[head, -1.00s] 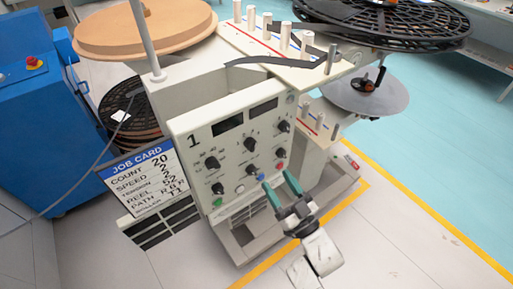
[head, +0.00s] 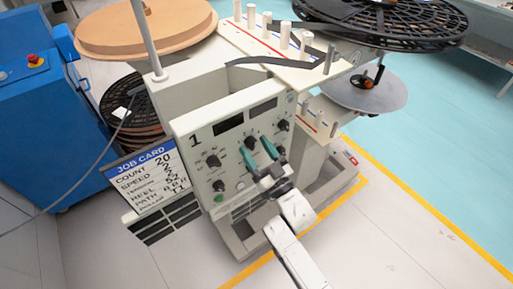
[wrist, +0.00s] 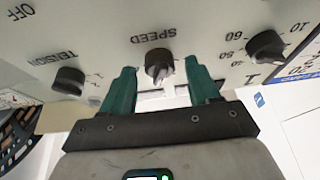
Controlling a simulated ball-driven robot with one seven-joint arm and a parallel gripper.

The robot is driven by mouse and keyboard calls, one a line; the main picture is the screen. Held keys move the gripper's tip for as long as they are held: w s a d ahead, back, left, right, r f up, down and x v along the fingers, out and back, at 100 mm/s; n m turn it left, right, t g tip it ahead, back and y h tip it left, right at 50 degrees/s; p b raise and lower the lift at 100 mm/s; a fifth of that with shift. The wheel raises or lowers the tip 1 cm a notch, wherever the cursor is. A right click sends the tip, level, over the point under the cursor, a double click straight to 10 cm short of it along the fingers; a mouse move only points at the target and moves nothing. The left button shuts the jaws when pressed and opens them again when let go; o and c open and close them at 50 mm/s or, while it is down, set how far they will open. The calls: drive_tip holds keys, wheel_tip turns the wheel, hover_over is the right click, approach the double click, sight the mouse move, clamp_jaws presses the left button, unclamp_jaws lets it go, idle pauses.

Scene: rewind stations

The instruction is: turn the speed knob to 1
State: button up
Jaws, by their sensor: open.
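The speed knob (head: 250,143) is a small black dial in the middle of the top knob row on the pale control panel (head: 203,132) marked 1. In the wrist view, the speed knob (wrist: 158,62) sits under the upside-down word SPEED, between the fingertips in the picture. My gripper (head: 259,155) has two green fingers, open, one on each side of the knob. The open gripper also shows in the wrist view (wrist: 160,74), with small gaps beside the knob. I cannot tell whether the fingers reach around it or stop short. Its scale marks are mostly hidden, so its setting is unreadable.
The tension knob (wrist: 68,82) and a numbered knob (wrist: 265,46) flank it. A job card (head: 150,178) stands left. Reels and guide posts are above; floor is clear at front right.

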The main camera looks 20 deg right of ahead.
drive_tip(key=c, duration=1)
drive_tip(key=shift+c, duration=0.2)
drive_tip(key=shift+n, duration=0.4)
drive_tip(key=n+g+y, duration=0.1)
drive_tip(key=n, duration=0.2)
drive_tip(key=n+g+y, duration=0.1)
drive_tip(key=n+y, duration=0.1)
drive_tip(key=n, duration=0.2)
drive_tip(key=n+g+y+b, duration=0.1)
drive_tip(key=n+y, duration=0.1)
drive_tip(key=n, duration=0.2)
drive_tip(key=shift+w+d+r, duration=0.1)
drive_tip(key=shift+d+r, duration=0.1)
drive_tip(key=n+g+p, duration=0.1)
drive_tip(key=n, duration=0.2)
drive_tip(key=n+g+y+p, duration=0.1)
drive_tip(key=n, duration=0.2)
drive_tip(key=shift+r+n, duration=0.15)
drive_tip(key=shift+n, duration=0.25)
drive_tip(key=shift+n+g+p, duration=0.9)
drive_tip(key=shift+n+g, duration=0.1)
drive_tip(key=shift+n, duration=0.9)
